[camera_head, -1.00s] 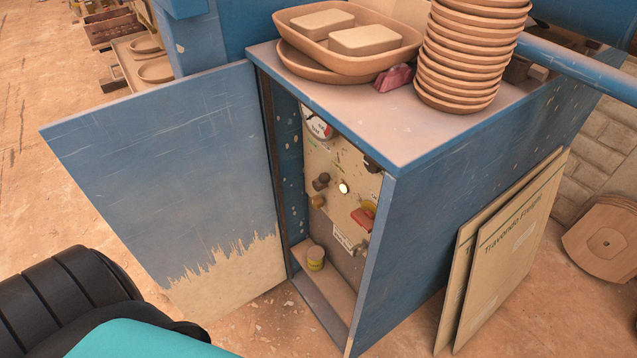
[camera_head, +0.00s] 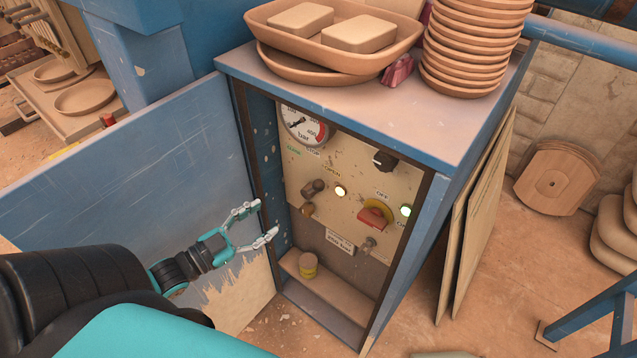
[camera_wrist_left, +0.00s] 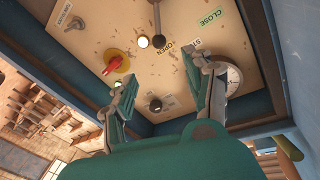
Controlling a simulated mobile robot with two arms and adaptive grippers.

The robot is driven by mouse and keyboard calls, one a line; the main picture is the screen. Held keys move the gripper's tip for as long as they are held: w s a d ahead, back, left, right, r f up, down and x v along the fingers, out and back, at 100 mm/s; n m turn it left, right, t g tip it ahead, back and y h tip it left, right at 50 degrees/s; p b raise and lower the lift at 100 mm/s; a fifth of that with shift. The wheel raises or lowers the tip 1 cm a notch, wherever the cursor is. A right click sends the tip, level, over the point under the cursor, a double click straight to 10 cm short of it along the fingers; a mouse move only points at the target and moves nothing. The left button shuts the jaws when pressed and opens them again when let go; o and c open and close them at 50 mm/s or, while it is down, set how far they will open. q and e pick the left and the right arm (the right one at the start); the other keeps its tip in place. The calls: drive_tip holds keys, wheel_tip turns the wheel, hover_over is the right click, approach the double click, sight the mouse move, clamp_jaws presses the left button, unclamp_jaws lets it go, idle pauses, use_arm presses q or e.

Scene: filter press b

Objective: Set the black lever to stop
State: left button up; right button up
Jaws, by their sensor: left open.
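The black lever (camera_head: 313,187) stands on the beige control panel inside the open blue cabinet, left of a lit white lamp. In the left wrist view its dark rod and round end (camera_wrist_left: 158,41) show beside the OPEN label. The STOP label (camera_head: 313,154) is above the lever, close under the gauge; its exact setting is hard to tell. My left gripper (camera_head: 267,217) is open and empty, lower left of the lever at the cabinet opening, apart from it. The wrist view shows its spread fingers (camera_wrist_left: 162,75) facing the panel. My right gripper is not in view.
The open blue door (camera_head: 130,190) stands left.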

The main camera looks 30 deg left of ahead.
use_arm(q)
approach(314, 189)
drive_tip(key=x, duration=1.1)
drive_tip(key=shift+w+r, duration=0.1)
drive_tip(key=shift+w, duration=0.1)
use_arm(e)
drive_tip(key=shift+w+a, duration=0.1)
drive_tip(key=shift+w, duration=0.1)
use_arm(q)
drive_tip(key=shift+c, duration=0.9)
clamp_jaws()
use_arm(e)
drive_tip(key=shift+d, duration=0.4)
